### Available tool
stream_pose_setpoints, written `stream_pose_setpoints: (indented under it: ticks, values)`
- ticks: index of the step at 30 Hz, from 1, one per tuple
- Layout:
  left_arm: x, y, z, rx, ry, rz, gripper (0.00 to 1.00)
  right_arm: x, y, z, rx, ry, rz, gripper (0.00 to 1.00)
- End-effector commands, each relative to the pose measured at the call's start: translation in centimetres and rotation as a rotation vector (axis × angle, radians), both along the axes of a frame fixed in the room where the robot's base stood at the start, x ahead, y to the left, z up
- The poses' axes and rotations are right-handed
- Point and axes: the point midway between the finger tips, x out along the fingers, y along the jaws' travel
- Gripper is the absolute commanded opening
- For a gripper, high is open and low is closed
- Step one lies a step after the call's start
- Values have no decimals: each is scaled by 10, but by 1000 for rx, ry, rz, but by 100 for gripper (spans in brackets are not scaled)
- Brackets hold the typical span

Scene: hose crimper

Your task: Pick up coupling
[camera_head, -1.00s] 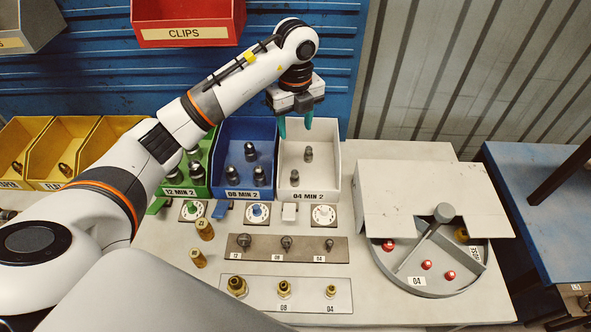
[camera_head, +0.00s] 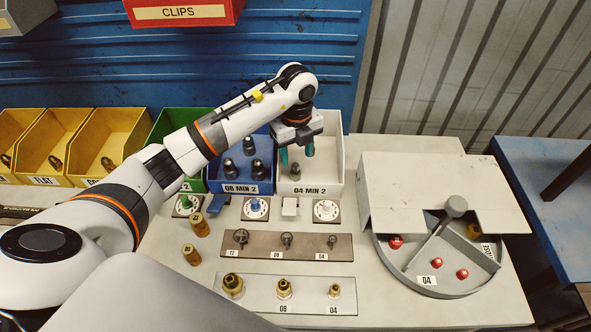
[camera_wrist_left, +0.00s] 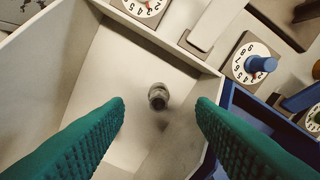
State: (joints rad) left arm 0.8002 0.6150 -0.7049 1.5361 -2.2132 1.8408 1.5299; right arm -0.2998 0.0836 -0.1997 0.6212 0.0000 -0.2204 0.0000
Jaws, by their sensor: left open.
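My left gripper (camera_head: 296,152) is open above the white bin (camera_head: 335,160) labelled "04 MIN 2". Its teal fingers reach into the bin's opening. A small dark grey coupling (camera_head: 295,172) stands in the white bin near the front. In the left wrist view the coupling (camera_wrist_left: 158,97) lies between the two open fingers (camera_wrist_left: 160,112), further off than the fingertips and apart from both. A second coupling seen earlier in this bin is hidden behind the gripper. My right gripper is not in view.
The blue bin (camera_head: 230,188) with several couplings stands directly left of the white bin; its wall is near the right finger in the wrist view. Dials (camera_head: 326,209) line the table in front. A round tray (camera_head: 400,268) with a partial cover stands at right.

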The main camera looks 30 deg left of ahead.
Motion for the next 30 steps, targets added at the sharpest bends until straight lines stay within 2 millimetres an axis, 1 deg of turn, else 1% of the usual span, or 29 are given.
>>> stream_pose_setpoints:
  ticks: [5,7,11,12,15,18,23,24,26,30]
  values:
    - [0,0,-11,0,2,2,51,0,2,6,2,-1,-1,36]
    - [1,1,-19,-1,3,1,51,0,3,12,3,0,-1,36]
    - [2,2,-39,0,4,1,51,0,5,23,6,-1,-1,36]
    - [2,2,-46,0,4,2,51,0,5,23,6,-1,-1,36]
    - [3,2,-56,1,1,1,51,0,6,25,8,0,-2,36]
    - [3,2,-60,1,-1,0,51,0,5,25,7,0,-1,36]
    - [3,2,-60,1,-2,0,51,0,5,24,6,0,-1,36]
    - [3,2,-60,1,-2,0,47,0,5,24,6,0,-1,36]
    - [3,2,-60,1,-2,0,38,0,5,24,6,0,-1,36]
    - [3,2,-60,1,-2,1,15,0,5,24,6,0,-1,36]
